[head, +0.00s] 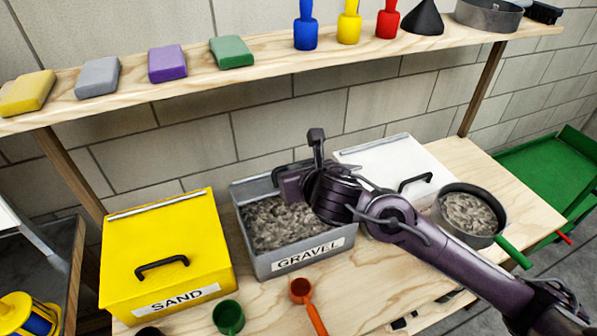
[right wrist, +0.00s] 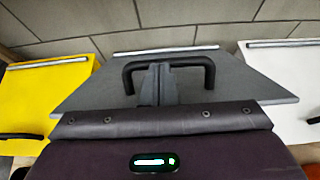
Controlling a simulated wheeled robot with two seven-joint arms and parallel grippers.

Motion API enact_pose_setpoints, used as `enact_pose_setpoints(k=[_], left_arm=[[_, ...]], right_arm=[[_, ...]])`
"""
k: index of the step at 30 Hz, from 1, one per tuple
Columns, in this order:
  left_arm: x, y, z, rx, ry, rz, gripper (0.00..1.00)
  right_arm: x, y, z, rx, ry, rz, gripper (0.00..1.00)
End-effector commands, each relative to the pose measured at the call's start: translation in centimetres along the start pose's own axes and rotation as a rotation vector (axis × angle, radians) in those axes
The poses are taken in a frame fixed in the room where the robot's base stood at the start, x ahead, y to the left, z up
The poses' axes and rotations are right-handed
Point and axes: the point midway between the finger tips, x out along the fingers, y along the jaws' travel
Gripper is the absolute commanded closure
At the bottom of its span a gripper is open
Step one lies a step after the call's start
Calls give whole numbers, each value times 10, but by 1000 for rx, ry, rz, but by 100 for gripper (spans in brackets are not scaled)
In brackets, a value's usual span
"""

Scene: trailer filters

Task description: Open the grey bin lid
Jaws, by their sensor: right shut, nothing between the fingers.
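The grey bin (head: 256,262), labelled GRAVEL, stands on the bench with gravel showing inside. Its grey lid (right wrist: 230,84) is raised and seen nearly edge-on in the head view; the right wrist view shows its top and black handle (right wrist: 205,63). My right gripper (right wrist: 155,84) is shut with nothing between its fingers. Its fingers are at the middle of the handle and overlap it in the picture; whether they touch it I cannot tell. In the head view my right gripper (head: 287,184) is over the bin's back part, and its fingertips are hard to make out. My left gripper is not in view.
A closed yellow SAND bin (head: 200,245) stands left of the grey bin, and a closed white bin (head: 400,160) stands right. A pan of gravel (head: 468,212), a green cup (head: 228,317) and an orange scoop (head: 302,290) are nearby. A wooden shelf (head: 270,70) runs above and behind.

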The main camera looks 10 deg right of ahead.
Motion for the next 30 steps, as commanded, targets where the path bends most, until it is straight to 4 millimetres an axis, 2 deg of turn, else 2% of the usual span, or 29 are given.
enact_pose_setpoints(k=[15,24,30], left_arm=[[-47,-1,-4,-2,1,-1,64],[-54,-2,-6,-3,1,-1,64],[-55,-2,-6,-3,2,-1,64]], right_arm=[[9,-1,37,0,44,-3,100],[29,-1,68,1,43,-2,100],[39,0,82,1,45,-2,100]])
